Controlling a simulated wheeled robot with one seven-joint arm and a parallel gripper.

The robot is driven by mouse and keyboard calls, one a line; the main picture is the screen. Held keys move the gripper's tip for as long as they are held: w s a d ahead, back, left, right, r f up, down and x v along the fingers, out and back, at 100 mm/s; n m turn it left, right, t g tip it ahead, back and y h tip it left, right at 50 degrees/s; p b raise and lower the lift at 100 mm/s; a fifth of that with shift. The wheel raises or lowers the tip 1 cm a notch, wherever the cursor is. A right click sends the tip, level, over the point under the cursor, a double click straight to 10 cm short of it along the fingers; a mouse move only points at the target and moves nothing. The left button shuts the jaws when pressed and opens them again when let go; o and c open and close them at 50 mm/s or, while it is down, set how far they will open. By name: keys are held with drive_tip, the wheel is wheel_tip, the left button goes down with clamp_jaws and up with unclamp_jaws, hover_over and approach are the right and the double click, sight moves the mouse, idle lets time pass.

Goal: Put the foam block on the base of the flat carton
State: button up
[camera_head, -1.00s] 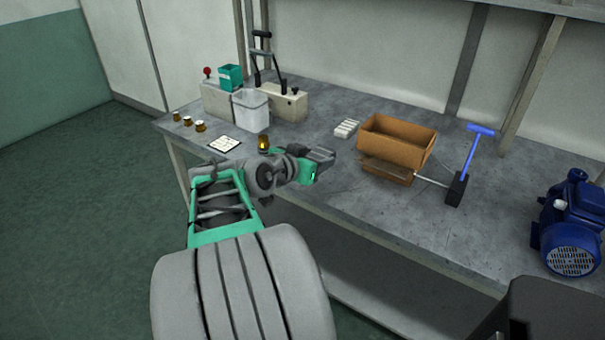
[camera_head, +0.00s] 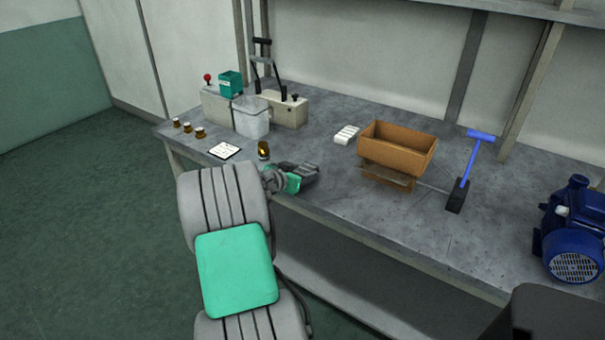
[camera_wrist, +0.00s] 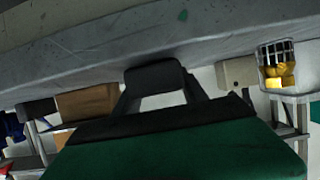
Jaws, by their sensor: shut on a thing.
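My gripper (camera_head: 308,172) is over the front part of the bench, left of the brown carton. In the wrist view its dark fingers (camera_wrist: 160,95) are shut on a dark grey block (camera_wrist: 155,76), which looks like the foam block. In the head view the block is hard to tell from the fingers. The brown open-topped carton (camera_head: 398,155) stands mid-bench with a flatter brown piece (camera_head: 387,177) low at its front; I cannot tell how they join. Its inside floor is mostly hidden by the front wall. The carton also shows in the wrist view (camera_wrist: 85,102).
A white ribbed block (camera_head: 346,135) lies left of the carton. A blue T-handled tool (camera_head: 470,165) and a blue pump (camera_head: 572,235) stand right. An amber jar (camera_head: 263,150), white card (camera_head: 225,151), clear bin (camera_head: 252,120) and several brass pieces are left. Bench between gripper and carton is clear.

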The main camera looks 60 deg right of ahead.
drive_tip(key=shift+f, duration=0.2)
drive_tip(key=o, duration=1.3)
drive_tip(key=shift+r, duration=0.1)
